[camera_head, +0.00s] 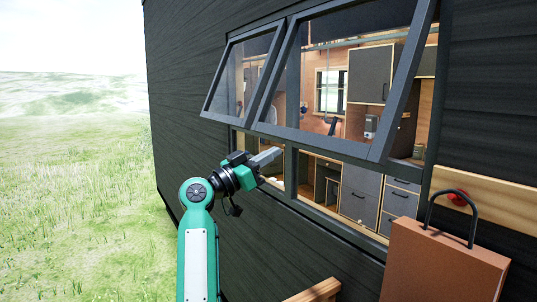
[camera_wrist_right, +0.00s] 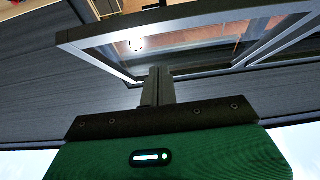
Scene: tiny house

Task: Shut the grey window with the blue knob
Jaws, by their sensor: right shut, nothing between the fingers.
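The grey window (camera_head: 378,151) is in the dark wall in the head view. Its two glazed sashes are hinged at the top and tilt outward, so the lower opening stands open. The left sash (camera_head: 212,113) is smaller in view. No blue knob shows in either view. My right gripper (camera_head: 280,152) is shut and empty, just below the bottom edge of the right sash. In the right wrist view its fingers (camera_wrist_right: 158,86) point toward a grey sash frame (camera_wrist_right: 100,62); I cannot tell whether they touch it. My left gripper is not in view.
A brown bag (camera_head: 445,262) with a black handle hangs by a red knob (camera_head: 458,199) on a wooden rail (camera_head: 500,202) at the right. A wooden bar end (camera_head: 318,291) shows at the bottom. Cabinets show inside. Open grass lies to the left.

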